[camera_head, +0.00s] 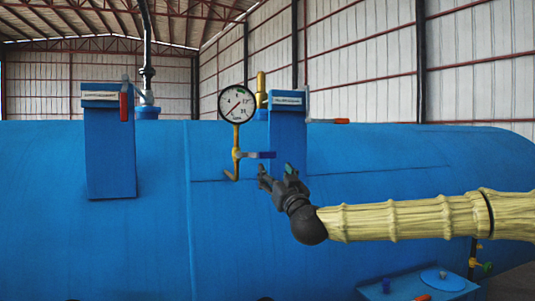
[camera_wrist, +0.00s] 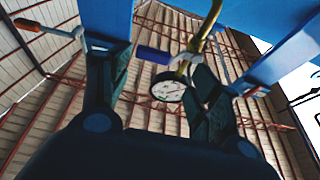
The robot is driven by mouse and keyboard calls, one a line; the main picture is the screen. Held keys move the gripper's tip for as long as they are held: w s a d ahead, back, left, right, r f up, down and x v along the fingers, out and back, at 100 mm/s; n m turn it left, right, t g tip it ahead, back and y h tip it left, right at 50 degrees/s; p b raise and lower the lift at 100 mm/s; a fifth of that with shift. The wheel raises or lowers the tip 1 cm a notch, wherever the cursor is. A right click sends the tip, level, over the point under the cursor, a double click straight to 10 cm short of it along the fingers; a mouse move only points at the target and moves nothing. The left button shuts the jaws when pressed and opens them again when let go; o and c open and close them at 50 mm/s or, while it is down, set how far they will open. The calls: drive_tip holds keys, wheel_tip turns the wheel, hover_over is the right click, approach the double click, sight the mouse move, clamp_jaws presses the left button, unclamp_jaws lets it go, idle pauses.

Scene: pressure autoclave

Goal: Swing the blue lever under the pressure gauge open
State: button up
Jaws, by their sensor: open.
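The blue lever (camera_head: 263,155) sticks out level to the right from a valve on the brass pipe (camera_head: 236,138) under the round white pressure gauge (camera_head: 237,103). My gripper (camera_head: 276,170) is just below and to the right of the lever's free end, with its fingers apart and nothing between them that I can see held. In the wrist view, the blue lever (camera_wrist: 153,55) shows between the two open fingers (camera_wrist: 157,65), past their tips. The gauge (camera_wrist: 168,89) also shows there, close to the right finger. Whether a finger touches the lever cannot be told.
The big blue autoclave tank (camera_head: 90,240) fills the lower scene. A blue box post (camera_head: 288,130) stands behind the lever on the right, and another (camera_head: 110,150) with a red handle (camera_head: 124,106) stands left. An orange-tipped handle (camera_head: 342,121) lies farther right.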

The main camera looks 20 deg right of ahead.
sight(268, 153)
drive_tip(key=w+r+p, duration=0.1)
drive_tip(key=w, duration=0.1)
drive_tip(key=w+r+p, duration=0.2)
drive_tip(key=w, duration=0.1)
drive_tip(key=w+r+p, duration=0.1)
drive_tip(key=w+r, duration=0.1)
drive_tip(key=shift+w+d+r, duration=0.1)
drive_tip(key=shift+w+d, duration=0.2)
drive_tip(key=shift+w, duration=0.05)
drive_tip(key=shift+p+x, duration=0.65)
drive_tip(key=shift+x, duration=0.45)
drive_tip(key=c, duration=1.2)
